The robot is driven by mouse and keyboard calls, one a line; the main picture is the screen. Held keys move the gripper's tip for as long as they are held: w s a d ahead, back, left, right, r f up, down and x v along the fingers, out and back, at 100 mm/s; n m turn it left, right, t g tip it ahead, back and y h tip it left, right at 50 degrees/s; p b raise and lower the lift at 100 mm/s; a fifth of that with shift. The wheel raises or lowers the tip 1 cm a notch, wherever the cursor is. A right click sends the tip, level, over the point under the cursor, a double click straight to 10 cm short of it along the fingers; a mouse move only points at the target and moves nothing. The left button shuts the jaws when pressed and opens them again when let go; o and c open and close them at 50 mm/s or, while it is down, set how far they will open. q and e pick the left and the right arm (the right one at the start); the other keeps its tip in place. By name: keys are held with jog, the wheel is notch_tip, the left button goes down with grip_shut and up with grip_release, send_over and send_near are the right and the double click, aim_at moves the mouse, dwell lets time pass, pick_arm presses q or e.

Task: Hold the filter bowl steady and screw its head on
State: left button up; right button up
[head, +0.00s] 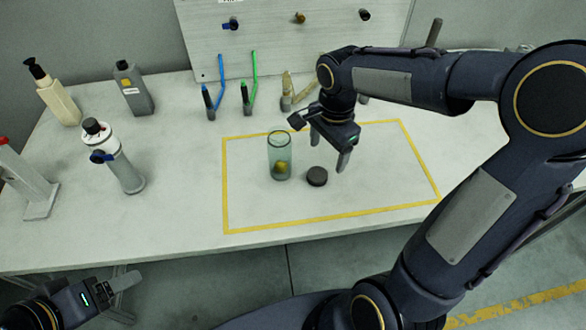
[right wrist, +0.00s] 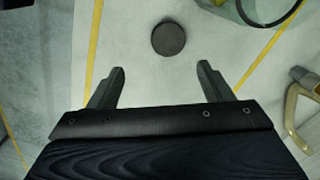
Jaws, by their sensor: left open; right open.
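The filter bowl (head: 280,160) is a clear greenish cylinder standing upright and open on the table, with a yellowish thing inside near its bottom. Its edge also shows at the top of the right wrist view (right wrist: 262,10). The head (head: 317,176) is a dark round cap lying on the table just right of the bowl, apart from it; it also shows in the right wrist view (right wrist: 168,39). My right gripper (head: 329,158) is open and empty above the table, near the head. My left gripper (head: 128,287) is open and empty, low at the front left, away from the bowl.
A yellow taped rectangle (head: 226,190) surrounds bowl and head. At left stand a white cylinder with a blue knob (head: 122,165), two bottles (head: 133,88) (head: 54,95) and a red-topped stand (head: 30,187). Behind are coloured hoses (head: 245,95) and a panel (head: 280,50). The taped area's left is clear.

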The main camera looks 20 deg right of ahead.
aim_at(317, 174)
jog(key=shift+w+a+f+m, duration=0.15)
jog(key=shift+w+f, duration=0.15)
jog(key=shift+w, duration=0.2)
jog(key=shift+w+a+f+m, duration=0.15)
jog(key=shift+w+f, duration=0.1)
jog(key=shift+w, duration=0.2)
jog(key=shift+f, duration=0.1)
jog(key=shift+f, duration=1.2)
jog(key=shift+s, duration=0.1)
jog(key=shift+s+a+f, duration=0.1)
jog(key=shift+a+f, duration=0.05)
jog(key=shift+f, duration=1.15)
jog(key=shift+s+a+f, duration=0.1)
jog(key=shift+a+f, duration=0.05)
jog(key=shift+f, duration=1.15)
